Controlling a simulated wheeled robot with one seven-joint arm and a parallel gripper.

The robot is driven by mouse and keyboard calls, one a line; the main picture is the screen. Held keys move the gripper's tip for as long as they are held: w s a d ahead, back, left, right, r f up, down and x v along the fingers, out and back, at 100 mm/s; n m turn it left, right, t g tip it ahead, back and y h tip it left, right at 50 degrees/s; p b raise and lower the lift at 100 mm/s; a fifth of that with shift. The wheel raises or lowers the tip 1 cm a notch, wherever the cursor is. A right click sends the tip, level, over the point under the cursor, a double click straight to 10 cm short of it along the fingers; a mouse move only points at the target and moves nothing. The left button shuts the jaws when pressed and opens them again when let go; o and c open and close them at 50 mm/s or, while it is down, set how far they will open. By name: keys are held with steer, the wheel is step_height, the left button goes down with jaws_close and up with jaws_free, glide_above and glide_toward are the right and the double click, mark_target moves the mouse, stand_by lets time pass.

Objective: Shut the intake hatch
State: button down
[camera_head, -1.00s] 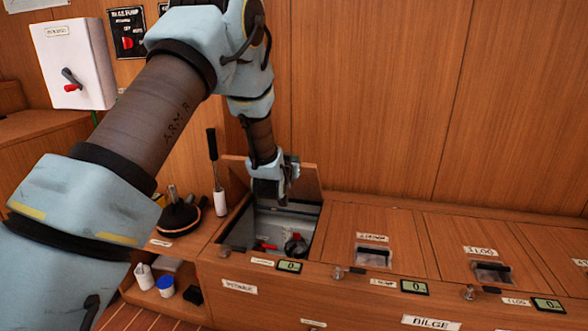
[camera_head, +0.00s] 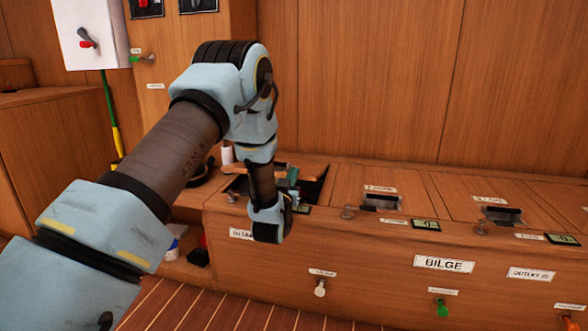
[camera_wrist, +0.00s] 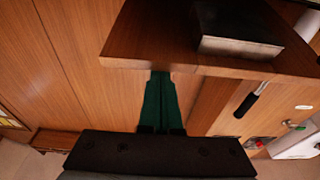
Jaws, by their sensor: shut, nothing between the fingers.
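The intake hatch is the leftmost opening in the wooden bench top, and its dark gap (camera_head: 312,192) still shows. Its wooden lid (camera_wrist: 150,38) is seen at the top of the wrist view, with a metal fitting on it. In the head view only a strip of the lid shows behind my arm, low over the opening and tilted. My gripper (camera_wrist: 160,80) has its green fingers shut and empty, with the tips at the lid's edge, seemingly touching it. In the head view the fingers (camera_head: 290,178) are partly hidden by my wrist.
More closed hatches with recessed handles (camera_head: 381,202) run to the right along the bench. Small knobs, displays (camera_head: 425,224) and a BILGE label (camera_head: 444,263) line the front. A white switch box (camera_head: 90,36) hangs at left. The striped floor in front is clear.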

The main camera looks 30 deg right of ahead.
steer(key=f, duration=0.2)
steer(key=f+b, duration=0.1)
steer(key=f, duration=0.1)
steer(key=f+b, duration=0.1)
steer(key=f, duration=0.1)
steer(key=shift+s+a, duration=0.35)
steer(key=shift+s, duration=0.05)
steer(key=p+v, duration=0.3)
steer(key=v, duration=0.8)
steer(key=w+a+r+n+g+y+p, duration=0.1)
steer(key=w+a+r+n+g+y, duration=0.15)
steer(key=w+a+y, duration=0.4)
steer(key=w+a+r+n+g+y+p, duration=0.1)
steer(key=w+a+r+g+y+p, duration=0.2)
steer(key=a, duration=0.6)
steer(key=s+a+r+n+g+y+p, duration=0.15)
steer(key=s+a+r+g, duration=0.25)
steer(key=s+a, duration=0.6)
steer(key=s+a+r+n+g+y, duration=0.2)
steer(key=s+a+r+g, duration=0.15)
steer(key=s+a, duration=0.65)
step_height(320, 180, up, 39)
steer(key=a+p, duration=0.2)
steer(key=p, duration=3.5)
steer(key=shift+w+a+p, duration=0.25)
steer(key=shift+a+p, duration=0.1)
